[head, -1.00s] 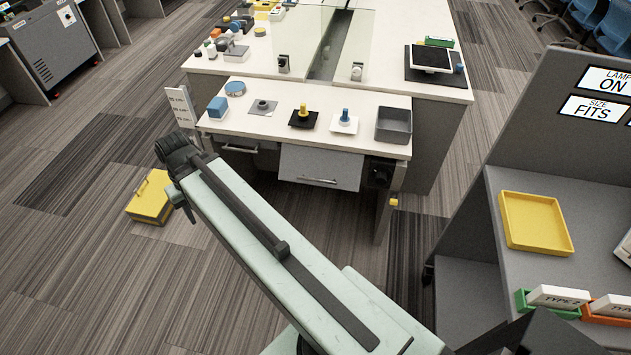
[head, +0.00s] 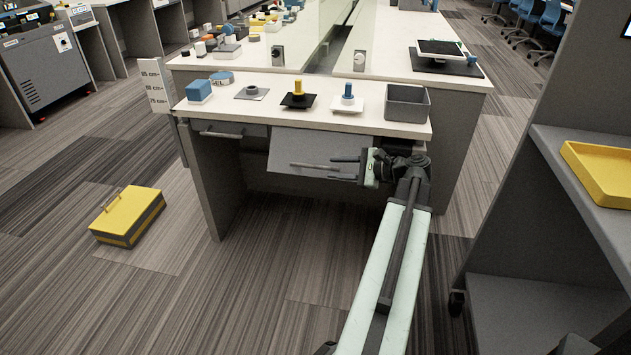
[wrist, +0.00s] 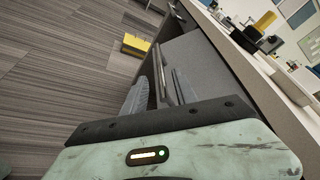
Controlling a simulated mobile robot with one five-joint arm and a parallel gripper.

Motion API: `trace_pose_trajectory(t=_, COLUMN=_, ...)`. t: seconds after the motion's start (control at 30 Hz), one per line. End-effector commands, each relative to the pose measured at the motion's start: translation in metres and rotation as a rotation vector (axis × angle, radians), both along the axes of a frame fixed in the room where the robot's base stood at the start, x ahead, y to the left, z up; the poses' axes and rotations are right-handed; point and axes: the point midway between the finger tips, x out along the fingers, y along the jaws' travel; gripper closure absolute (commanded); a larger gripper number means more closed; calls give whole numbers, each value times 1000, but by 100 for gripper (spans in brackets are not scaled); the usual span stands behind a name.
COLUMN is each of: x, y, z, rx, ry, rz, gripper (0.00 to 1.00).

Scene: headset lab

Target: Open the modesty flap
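The modesty flap (head: 310,148) is a light grey panel under the front edge of the white worktop. A thin bar handle (head: 306,166) runs across its lower part. My gripper (head: 342,168) is at the right end of the handle, with its fingers pointing left along it. In the wrist view the two dark fingers (wrist: 159,92) are apart. The handle (wrist: 160,72) shows in the gap between them, with the flap (wrist: 188,52) behind it. I cannot tell whether either finger touches the handle. My gripper hides the flap's lower right corner.
The worktop carries a blue block (head: 198,90), knobs on plates and a grey bin (head: 407,102). A yellow case (head: 128,216) lies on the floor at left. A grey shelf unit with a yellow tray (head: 603,170) stands at right. The floor left of my arm is clear.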

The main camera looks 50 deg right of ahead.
Motion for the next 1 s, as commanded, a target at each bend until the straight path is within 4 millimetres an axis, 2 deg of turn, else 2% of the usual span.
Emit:
trace_pose_trajectory(t=0.17, x=10, y=4, z=-3, rx=0, ry=0, rz=3, gripper=66)
trace_pose_trajectory(t=0.5, x=64, y=20, z=-21, rx=-2, ry=1, rz=4, gripper=66)
trace_pose_trajectory(t=0.63, x=72, y=22, z=-22, rx=-2, ry=2, rz=3, gripper=66)
trace_pose_trajectory(t=0.87, x=72, y=23, z=-21, rx=-3, ry=1, rz=3, gripper=66)
trace_pose_trajectory(t=1.0, x=72, y=23, z=-21, rx=-3, ry=1, rz=3, gripper=100)
